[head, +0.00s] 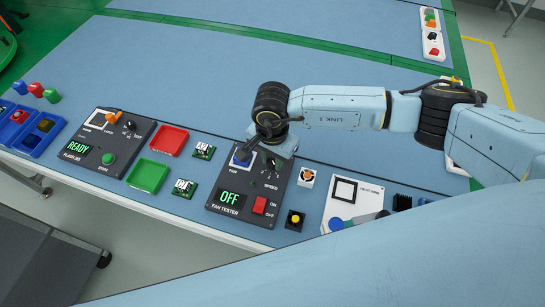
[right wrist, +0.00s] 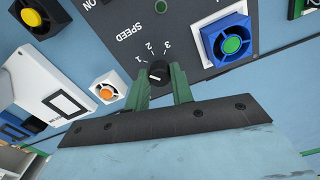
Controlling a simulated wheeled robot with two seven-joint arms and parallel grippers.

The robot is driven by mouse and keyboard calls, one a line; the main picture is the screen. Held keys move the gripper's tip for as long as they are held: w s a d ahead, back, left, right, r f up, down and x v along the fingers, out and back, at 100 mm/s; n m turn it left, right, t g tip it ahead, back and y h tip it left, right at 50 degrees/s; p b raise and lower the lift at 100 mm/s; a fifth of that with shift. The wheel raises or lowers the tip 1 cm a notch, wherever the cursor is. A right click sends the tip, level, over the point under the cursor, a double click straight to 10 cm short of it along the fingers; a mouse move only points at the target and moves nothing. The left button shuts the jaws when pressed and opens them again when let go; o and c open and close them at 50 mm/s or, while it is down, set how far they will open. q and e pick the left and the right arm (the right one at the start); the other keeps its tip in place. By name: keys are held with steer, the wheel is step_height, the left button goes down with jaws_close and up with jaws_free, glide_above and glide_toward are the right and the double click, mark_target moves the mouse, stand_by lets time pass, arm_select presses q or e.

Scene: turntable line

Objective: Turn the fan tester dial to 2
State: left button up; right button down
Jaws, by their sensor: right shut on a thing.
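The fan tester (head: 225,196) is a dark panel with a green display reading OFF, a red ON/OFF switch (head: 259,205) and a SPEED dial. In the right wrist view the dial (right wrist: 158,72) is a small black knob with 1, 2 and 3 printed around it. A pale mark shows on the knob, but I cannot tell which number it points to. My right gripper (right wrist: 160,80) has its green fingers on either side of the knob, shut on it. A blue fan (right wrist: 228,44) with a green hub sits in the tester's white square. My left gripper is not in view.
Left of the tester lie small green circuit boards (head: 183,187), a green tray (head: 148,177), a red tray (head: 169,140) and the flash jig panel (head: 92,160). Right of it are an orange-centred fan (head: 307,177), a yellow button (head: 295,219) and a white panel (head: 337,208).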

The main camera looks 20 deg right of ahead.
mark_target(273, 160)
steer(key=m, duration=0.4)
steer(key=shift+b, duration=0.4)
steer(key=shift+m, duration=1.9)
steer(key=c, duration=1.2)
jaws_free()
step_height(273, 160, up, 13)
steer(key=shift+r, duration=0.2)
